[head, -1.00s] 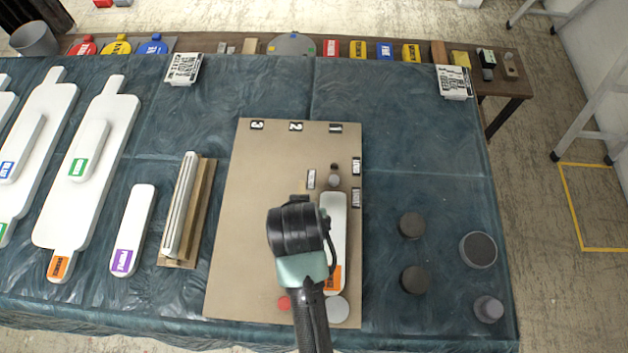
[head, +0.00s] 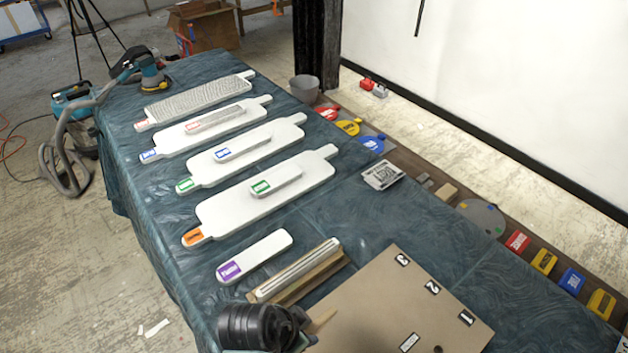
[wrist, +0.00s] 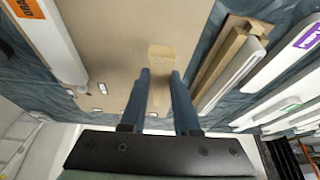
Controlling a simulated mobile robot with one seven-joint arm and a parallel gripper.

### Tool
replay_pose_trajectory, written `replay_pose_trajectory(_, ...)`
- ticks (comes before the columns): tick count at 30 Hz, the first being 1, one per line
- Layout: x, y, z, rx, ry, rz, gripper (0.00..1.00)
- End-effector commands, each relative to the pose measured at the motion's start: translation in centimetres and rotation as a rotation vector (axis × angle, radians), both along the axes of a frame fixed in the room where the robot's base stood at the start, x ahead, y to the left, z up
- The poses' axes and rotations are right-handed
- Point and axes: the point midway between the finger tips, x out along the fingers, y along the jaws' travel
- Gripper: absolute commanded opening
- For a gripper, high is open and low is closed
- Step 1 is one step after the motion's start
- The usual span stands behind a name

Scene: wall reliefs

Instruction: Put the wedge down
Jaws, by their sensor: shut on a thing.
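The wedge (wrist: 161,60) is a pale wooden piece held between the two dark fingers of my gripper (wrist: 160,80) in the wrist view. My gripper is shut on it, over the brown board (wrist: 110,40) near the edge beside the wooden strips. In the head view the dark body of my gripper (head: 300,325) is at the bottom, and part of the wedge (head: 321,321) shows beside it over the board (head: 390,300). I cannot tell whether the wedge touches the board. Its lower end is partly hidden by the fingers.
A grey bar on wooden strips (head: 298,271) lies beside the board. A white block with a purple label (head: 255,256) and several white paddle-shaped panels (head: 265,190) lie farther left. Coloured labelled blocks (head: 517,242) line the back bench. The board's middle is mostly clear.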

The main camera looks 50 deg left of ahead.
Motion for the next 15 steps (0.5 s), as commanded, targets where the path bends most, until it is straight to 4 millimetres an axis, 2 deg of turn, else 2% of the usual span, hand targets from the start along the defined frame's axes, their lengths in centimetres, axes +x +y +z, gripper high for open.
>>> replay_pose_trajectory(3,-0.1,0.0,-2.2,-0.003,0.002,0.001,0.0)
replay_pose_trajectory(8,0.0,0.0,-3.6,0.0,0.001,0.001,0.0)
replay_pose_trajectory(15,0.0,0.0,-6.8,0.001,0.001,0.001,0.0)
